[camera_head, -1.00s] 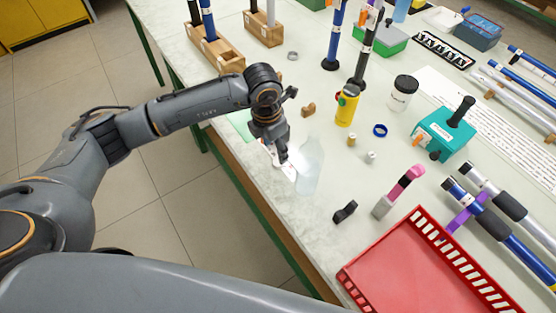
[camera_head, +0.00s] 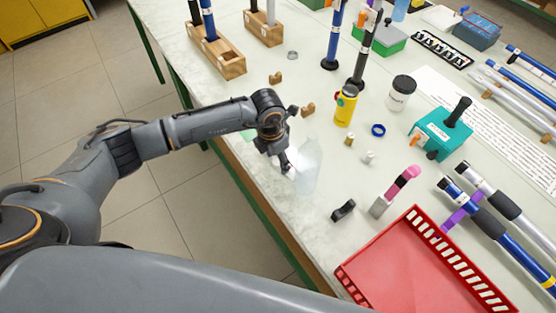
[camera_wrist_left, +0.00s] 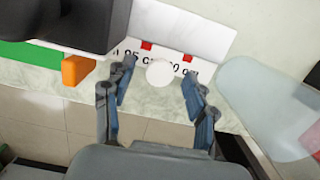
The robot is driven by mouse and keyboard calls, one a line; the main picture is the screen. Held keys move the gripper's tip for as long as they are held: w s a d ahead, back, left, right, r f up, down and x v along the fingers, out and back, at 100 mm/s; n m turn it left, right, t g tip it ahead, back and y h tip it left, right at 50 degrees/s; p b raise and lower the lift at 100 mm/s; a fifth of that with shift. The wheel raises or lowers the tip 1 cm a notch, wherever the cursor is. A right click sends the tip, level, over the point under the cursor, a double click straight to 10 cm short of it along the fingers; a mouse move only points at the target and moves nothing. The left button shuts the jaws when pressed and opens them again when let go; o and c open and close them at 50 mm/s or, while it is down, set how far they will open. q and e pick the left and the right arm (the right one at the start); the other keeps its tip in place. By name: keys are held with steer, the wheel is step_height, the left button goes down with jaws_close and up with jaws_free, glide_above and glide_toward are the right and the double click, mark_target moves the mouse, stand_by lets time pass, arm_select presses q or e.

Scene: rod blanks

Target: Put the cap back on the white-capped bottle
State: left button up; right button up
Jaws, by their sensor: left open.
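A translucent pale bottle (camera_head: 307,168) stands near the table's front edge, and it also shows at the right of the left wrist view (camera_wrist_left: 272,108). A round white disc, which looks like the cap (camera_wrist_left: 160,73), lies over a printed white card in the left wrist view. My left gripper (camera_head: 287,169) is low over the table, just left of the bottle. In the left wrist view its two fingers (camera_wrist_left: 159,82) are apart, with the white disc between them. I cannot tell whether they touch it. The disc is hidden in the head view. My right gripper is not in view.
A red tray (camera_head: 400,275) stands at the front right, with a small black block (camera_head: 343,210) between it and the bottle. A yellow bottle (camera_head: 346,105) and a black-lidded white jar (camera_head: 402,92) stand farther back. A white card (camera_wrist_left: 180,35) lies under the gripper.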

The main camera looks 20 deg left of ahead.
mark_target(277, 161)
arm_select(q)
steer(key=c, duration=0.8)
steer(key=shift+o, duration=0.2)
steer(key=shift+r+b, duration=0.35)
steer(key=shift+r, duration=0.1)
steer(key=r, duration=0.1)
steer(key=r+b, duration=0.1)
steer(key=shift+s+a+r, duration=0.15)
steer(key=shift+a+r, duration=0.05)
steer(key=shift+r, duration=0.2)
steer(key=s+a+r+b, duration=0.3)
steer(key=s+a+r, duration=0.4)
steer(key=s+r, duration=0.2)
steer(key=s, duration=0.2)
steer(key=shift+s+r+b, duration=0.2)
steer(key=shift+s+b, duration=0.1)
steer(key=shift+b, duration=0.1)
